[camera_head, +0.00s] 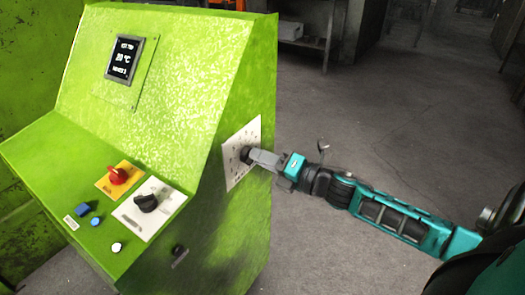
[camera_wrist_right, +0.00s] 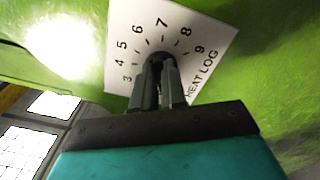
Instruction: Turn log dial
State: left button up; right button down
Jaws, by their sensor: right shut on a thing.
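The heat log dial (camera_head: 246,154) is a dark knob on a white plate (camera_head: 236,172) on the right side face of the green console. In the right wrist view the white plate (camera_wrist_right: 207,35) carries numbers, with 3 to 9 readable, and the words HEAT LOG. The dark knob (camera_wrist_right: 158,60) is mostly hidden behind my fingers. My right gripper (camera_head: 258,158) reaches in from the right and is shut on the dial; its grey fingers (camera_wrist_right: 159,84) also show in the wrist view. My left gripper is not in view.
The green console (camera_head: 215,60) has a screen (camera_head: 125,58) reading 20 °C. On its sloped panel are a red switch (camera_head: 118,175), a black rotary switch (camera_head: 147,202) and several buttons. A small black knob (camera_head: 178,250) is on the front. Open floor (camera_head: 400,110) lies to the right.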

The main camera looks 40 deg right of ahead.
jog(key=shift+f+m+p, duration=0.2)
jog(key=shift+m+p, duration=2.85)
jog(key=shift+m, duration=1.25)
jog(key=c, duration=1.2)
grip_release()
jog(key=shift+p+v, duration=0.7)
jog(key=shift+v, duration=5.8)
